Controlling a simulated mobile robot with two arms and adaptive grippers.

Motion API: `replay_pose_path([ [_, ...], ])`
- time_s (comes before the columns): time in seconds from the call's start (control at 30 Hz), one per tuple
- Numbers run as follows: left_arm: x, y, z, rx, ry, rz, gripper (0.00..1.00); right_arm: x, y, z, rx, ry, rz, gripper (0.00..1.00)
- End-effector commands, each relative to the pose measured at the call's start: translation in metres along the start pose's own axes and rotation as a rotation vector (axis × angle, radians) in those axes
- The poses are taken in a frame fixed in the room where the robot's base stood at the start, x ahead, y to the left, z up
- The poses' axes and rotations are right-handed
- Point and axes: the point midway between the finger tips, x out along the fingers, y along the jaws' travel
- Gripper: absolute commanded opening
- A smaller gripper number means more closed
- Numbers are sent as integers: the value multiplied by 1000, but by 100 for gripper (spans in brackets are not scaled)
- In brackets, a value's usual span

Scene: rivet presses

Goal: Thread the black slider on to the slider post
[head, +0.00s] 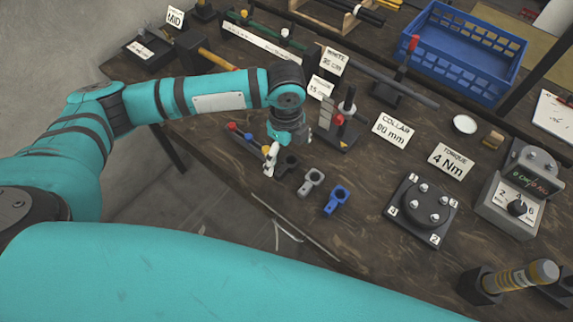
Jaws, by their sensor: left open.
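The black slider (288,164) lies on the table's front part, the first in a row with a grey slider (312,180) and a blue slider (337,199). Each has a ring with a block end. My left gripper (271,160) is open, pointing down just left of the black slider. I cannot tell whether it touches the slider. An upright post on a dark base (343,120), with a red part and a dark knob, stands behind the row by the "COLLAR 80 mm" card; it looks like the slider post. My right gripper is not in view.
A black plate with several studs (421,211) and a torque box (514,195) stand to the right. A blue crate (455,60) is at the back. The table's front edge is close to the sliders.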

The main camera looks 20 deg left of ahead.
Motion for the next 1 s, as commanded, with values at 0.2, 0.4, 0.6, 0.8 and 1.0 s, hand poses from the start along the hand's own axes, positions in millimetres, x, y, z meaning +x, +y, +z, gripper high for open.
replay_pose_path([
  [0.2, 14, 1, 0, 0, 0, 2, 100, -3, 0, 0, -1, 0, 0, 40],
  [0.4, 44, 2, -1, -1, 0, 3, 100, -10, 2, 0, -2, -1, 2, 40],
  [0.6, 60, 2, -1, 1, -1, 0, 100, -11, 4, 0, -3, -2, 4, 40],
  [0.8, 60, 2, -1, 1, 0, -1, 99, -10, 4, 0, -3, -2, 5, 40],
  [1.0, 60, 2, -1, 1, 0, -1, 73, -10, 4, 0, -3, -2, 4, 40],
])
